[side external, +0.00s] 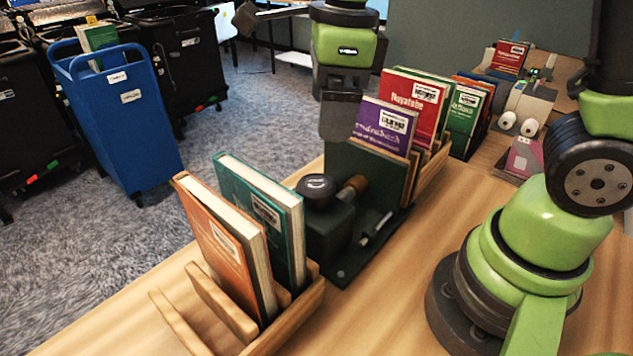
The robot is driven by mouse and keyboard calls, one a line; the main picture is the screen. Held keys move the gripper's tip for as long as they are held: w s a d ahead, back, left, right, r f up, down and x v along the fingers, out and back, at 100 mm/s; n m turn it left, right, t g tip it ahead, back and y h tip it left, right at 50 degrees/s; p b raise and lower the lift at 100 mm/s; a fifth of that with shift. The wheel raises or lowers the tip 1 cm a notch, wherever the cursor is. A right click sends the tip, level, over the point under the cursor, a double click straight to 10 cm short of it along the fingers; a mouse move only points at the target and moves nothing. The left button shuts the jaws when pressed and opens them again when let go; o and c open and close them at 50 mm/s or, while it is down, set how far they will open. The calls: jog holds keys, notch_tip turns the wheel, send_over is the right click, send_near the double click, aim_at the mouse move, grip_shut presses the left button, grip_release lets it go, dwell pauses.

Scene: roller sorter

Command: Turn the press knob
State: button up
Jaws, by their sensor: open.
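The press (330,232) is a dark green block on a dark base plate, standing on the wooden table between two groups of books. Its round black knob (316,186) sits on top. A short brown wooden handle (355,184) sticks out beside the knob. My gripper (338,135) points down, above and behind the knob in the picture, and appears apart from it. Its jaws are open, with nothing seen between them. The fingertips are partly hard to make out against the dark press plate.
A wooden rack (300,318) with an orange book (222,245) and a teal book (258,215) stands close in front. Several upright books (412,100) stand behind the press. A blue bin (120,125) stands on the carpet. Bare table (410,240) lies to the right.

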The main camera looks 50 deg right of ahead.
aim_at(316, 183)
jog(key=f+m, duration=0.1)
jog(key=w+f+m, duration=0.1)
jog(key=f+m+g, duration=0.1)
jog(key=m, duration=0.1)
jog(key=shift+w+a+h, duration=0.3)
jog(key=shift+a, duration=0.1)
jog(key=shift+f+m, duration=0.2)
jog(key=shift+m, duration=0.1)
notch_tip(316, 183, down, 10)
jog(key=shift+r, duration=0.2)
jog(key=c, duration=0.9)
jog(key=shift+n, duration=0.4)
jog(key=shift+n, duration=2.6)
